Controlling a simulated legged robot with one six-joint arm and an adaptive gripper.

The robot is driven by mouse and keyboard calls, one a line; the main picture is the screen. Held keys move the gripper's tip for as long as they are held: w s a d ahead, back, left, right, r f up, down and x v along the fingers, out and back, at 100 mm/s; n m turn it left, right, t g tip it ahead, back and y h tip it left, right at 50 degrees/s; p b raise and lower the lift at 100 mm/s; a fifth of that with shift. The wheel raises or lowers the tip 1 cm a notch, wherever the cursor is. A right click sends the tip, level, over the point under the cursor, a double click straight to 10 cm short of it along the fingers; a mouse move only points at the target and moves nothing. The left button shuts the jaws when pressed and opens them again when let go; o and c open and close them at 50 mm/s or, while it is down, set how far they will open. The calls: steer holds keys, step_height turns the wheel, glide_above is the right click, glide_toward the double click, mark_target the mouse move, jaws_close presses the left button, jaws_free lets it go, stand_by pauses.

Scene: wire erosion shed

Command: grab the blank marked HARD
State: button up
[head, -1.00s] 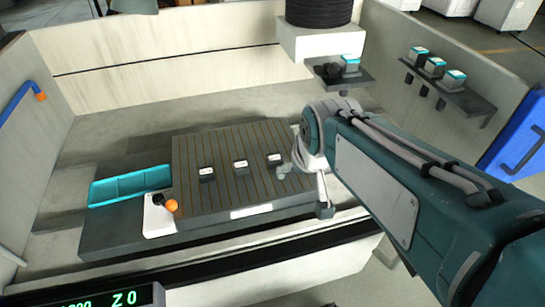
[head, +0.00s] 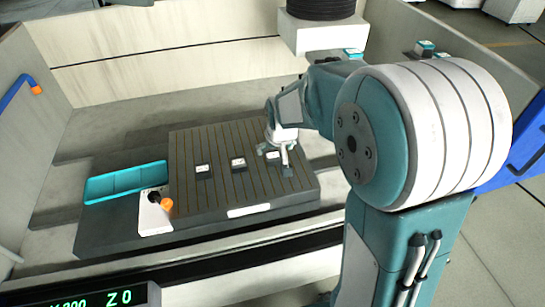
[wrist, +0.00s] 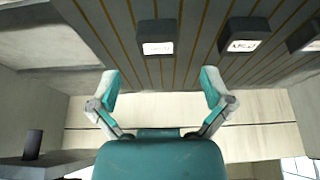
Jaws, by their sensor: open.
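Three small dark blanks with white labels stand in a row on the slotted plate (head: 230,190): a left one (head: 202,170), a middle one (head: 238,164) and a right one (head: 272,156). My gripper (head: 275,161) is over the right end of the row, overlapping the right blank in the head view. In the wrist view my gripper (wrist: 160,82) is open and empty, with one blank (wrist: 156,32) ahead between the fingers' lines. Another blank (wrist: 246,30) and a third (wrist: 310,34) stand to its right. I cannot read the labels surely, so I cannot tell which is HARD.
A teal tray (head: 126,182) and a white box with an orange knob (head: 154,214) are left of the plate. Low walls (head: 150,60) surround the bay. A white block with a dark spool (head: 318,10) stands behind. Shelves at the right are partly hidden by my arm.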

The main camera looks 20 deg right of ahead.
mark_target(273, 155)
steer(key=x, duration=0.5)
steer(key=shift+w+d+f, duration=0.1)
steer(key=shift+w+f, duration=0.1)
steer(key=shift+w, duration=0.15)
steer(key=c, duration=1.3)
